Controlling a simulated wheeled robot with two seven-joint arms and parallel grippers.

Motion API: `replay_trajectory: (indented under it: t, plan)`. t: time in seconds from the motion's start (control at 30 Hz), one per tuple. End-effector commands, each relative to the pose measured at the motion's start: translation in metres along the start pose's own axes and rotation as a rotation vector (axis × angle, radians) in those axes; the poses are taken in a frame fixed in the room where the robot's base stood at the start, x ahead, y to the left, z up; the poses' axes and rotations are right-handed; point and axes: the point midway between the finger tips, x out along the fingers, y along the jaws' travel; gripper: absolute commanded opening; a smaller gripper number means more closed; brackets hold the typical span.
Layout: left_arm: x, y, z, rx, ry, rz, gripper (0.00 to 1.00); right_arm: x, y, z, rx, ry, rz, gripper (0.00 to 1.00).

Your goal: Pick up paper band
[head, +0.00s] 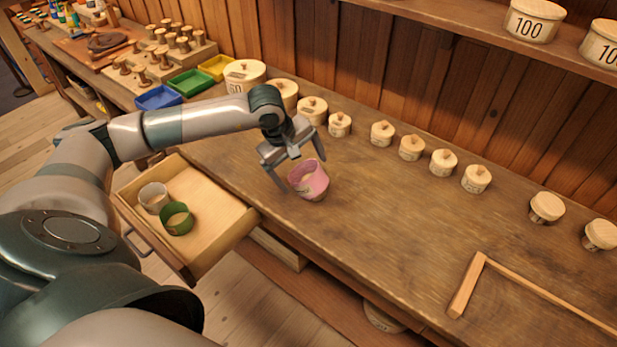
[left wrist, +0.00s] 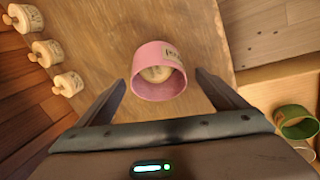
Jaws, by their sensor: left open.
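A pink paper band (head: 309,181) with a small printed label is on the workbench. It also shows in the left wrist view (left wrist: 158,86), where a pale round wooden piece (left wrist: 156,73) is visible inside its ring. My left gripper (head: 302,174) is open, with its two fingers on either side of the pink band and gaps between them and it in the wrist view. A green band (head: 176,218) and a whitish band (head: 153,197) are in the open drawer. My right gripper is in neither view.
The open drawer (head: 235,226) juts out from the bench front. Several lidded wooden pots (head: 411,147) line the back of the bench. A wooden corner strip (head: 466,287) lies at right. Blue (head: 158,98), green and yellow trays stand at left. The bench right of the pink band is clear.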

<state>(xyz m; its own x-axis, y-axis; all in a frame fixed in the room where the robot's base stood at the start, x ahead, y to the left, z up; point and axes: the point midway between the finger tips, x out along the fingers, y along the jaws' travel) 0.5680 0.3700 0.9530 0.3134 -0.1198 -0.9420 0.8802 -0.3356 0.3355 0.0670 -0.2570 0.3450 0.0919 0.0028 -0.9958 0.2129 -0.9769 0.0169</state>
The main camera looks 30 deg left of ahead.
Motion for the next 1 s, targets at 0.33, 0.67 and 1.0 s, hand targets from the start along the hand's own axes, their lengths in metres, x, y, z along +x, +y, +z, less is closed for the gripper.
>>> replay_trajectory:
  t: [0.33, 0.67, 1.0]
  plan:
    - [0.034, 0.004, -0.005, -0.001, -0.002, -0.004, 0.91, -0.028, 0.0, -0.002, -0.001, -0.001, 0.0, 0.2]
    - [0.046, 0.003, -0.005, 0.0, 0.0, -0.001, 0.91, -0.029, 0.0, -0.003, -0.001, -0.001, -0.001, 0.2]
    - [0.046, 0.003, -0.005, 0.0, 0.0, -0.001, 0.79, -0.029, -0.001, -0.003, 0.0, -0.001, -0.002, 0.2]
